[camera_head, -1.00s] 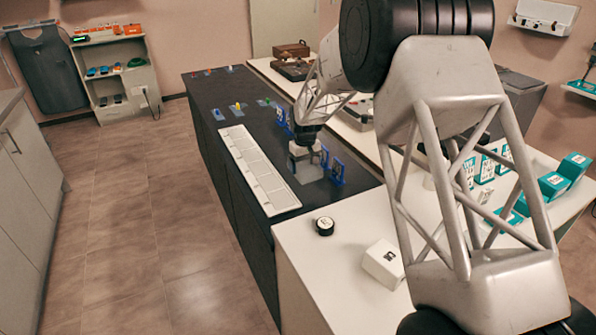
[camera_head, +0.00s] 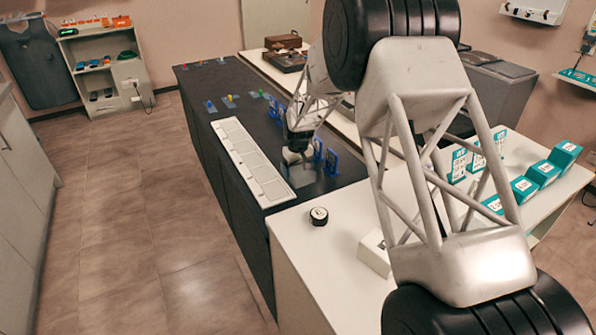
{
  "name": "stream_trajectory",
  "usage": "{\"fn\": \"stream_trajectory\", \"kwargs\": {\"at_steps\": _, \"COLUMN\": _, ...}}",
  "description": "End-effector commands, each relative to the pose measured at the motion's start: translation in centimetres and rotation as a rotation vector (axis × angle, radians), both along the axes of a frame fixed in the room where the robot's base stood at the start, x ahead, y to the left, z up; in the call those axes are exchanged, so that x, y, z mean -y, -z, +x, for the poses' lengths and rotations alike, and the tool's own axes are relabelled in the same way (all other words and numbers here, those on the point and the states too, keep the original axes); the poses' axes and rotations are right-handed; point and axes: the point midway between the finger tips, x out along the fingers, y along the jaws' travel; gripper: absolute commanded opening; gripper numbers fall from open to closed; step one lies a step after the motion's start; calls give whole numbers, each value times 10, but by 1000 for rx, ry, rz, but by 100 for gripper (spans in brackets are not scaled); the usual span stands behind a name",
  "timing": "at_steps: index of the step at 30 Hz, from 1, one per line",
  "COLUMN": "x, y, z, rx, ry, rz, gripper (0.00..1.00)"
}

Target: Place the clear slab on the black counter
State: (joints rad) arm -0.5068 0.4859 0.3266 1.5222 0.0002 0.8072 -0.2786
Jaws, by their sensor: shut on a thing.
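The black counter (camera_head: 248,112) runs from the middle of the view toward the back. My gripper (camera_head: 297,157) is over its near end, pointing down, small and partly hidden by its own wrist. A pale, see-through grey patch, which looks like the clear slab (camera_head: 301,176), shows just under the gripper. The gripper is shut on it, as far as I can see. I cannot tell whether the slab touches the counter top.
A long white tray (camera_head: 266,187) lies along the counter's left side. Blue stands (camera_head: 331,162) stand close right of the gripper. A black round piece (camera_head: 318,216) and a white box (camera_head: 372,254) are on the near white table. Several teal boxes (camera_head: 543,173) stand right.

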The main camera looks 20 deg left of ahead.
Motion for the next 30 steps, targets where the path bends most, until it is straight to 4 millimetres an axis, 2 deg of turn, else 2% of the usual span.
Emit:
{"fn": "stream_trajectory", "kwargs": {"at_steps": 16, "x": 0, "y": 9, "z": 0, "rx": 1, "ry": 0, "rz": 1, "gripper": 44}}
{"fn": "stream_trajectory", "kwargs": {"at_steps": 17, "x": 0, "y": 10, "z": 0, "rx": 0, "ry": 0, "rz": 0, "gripper": 92}}
{"fn": "stream_trajectory", "kwargs": {"at_steps": 18, "x": 0, "y": 10, "z": 0, "rx": 0, "ry": 0, "rz": 0, "gripper": 98}}
{"fn": "stream_trajectory", "kwargs": {"at_steps": 30, "x": 0, "y": 6, "z": 0, "rx": 1, "ry": 0, "rz": 1, "gripper": 100}}
